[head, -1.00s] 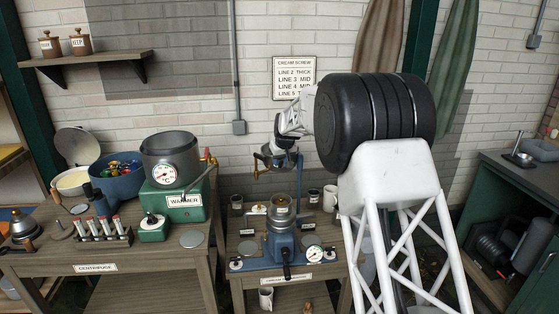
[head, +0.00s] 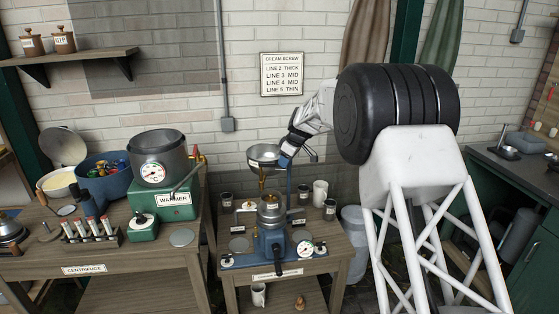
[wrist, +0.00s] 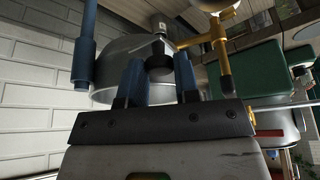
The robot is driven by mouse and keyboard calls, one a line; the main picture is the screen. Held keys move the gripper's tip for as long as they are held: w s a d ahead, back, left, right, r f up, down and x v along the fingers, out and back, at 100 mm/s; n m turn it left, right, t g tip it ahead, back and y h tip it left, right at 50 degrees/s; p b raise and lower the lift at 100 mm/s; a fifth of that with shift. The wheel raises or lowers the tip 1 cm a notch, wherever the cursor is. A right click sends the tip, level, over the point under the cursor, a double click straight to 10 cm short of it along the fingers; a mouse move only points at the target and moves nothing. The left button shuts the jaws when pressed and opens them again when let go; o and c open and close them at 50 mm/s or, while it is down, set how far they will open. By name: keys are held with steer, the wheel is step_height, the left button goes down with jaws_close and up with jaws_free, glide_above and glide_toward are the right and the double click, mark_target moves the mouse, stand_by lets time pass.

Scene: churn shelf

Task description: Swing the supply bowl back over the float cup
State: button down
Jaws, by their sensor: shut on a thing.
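The supply bowl (head: 263,153) is a steel bowl with a brass tap (head: 262,174) beneath it, carried beside a blue post (head: 289,184). It hangs above the float cup (head: 269,200), the metal vessel atop the blue separator; the tap appears nearly over the cup, slightly left. My gripper (head: 286,156) is at the bowl's right side. In the wrist view my blue fingers (wrist: 160,78) are shut on a dark knob (wrist: 159,62) at the side of the bowl (wrist: 115,60), with the brass tap (wrist: 218,45) to the right. The cup's opening is partly hidden.
Dark jars (head: 330,208) and a white mug (head: 320,191) stand right of the separator. A green warmer (head: 165,201) with a pot stands on the left table. A wall sign (head: 282,74) hangs behind. Clear air surrounds the bowl on its left.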

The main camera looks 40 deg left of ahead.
steer(key=shift+w+d+n+g, duration=0.25)
steer(key=shift+w+d+n, duration=0.1)
steer(key=shift+d+n, duration=0.25)
steer(key=shift+w+d+n+g, duration=0.3)
steer(key=shift+d+n, duration=0.2)
steer(key=shift+n, duration=0.2)
steer(key=shift+h, duration=0.3)
steer(key=c, duration=1.1)
jaws_free()
steer(key=shift+c, duration=0.2)
steer(key=shift+r, duration=0.1)
steer(key=v, duration=0.7)
steer(key=shift+d+r, duration=0.2)
steer(key=shift+r, duration=0.1)
steer(key=shift+w, duration=0.1)
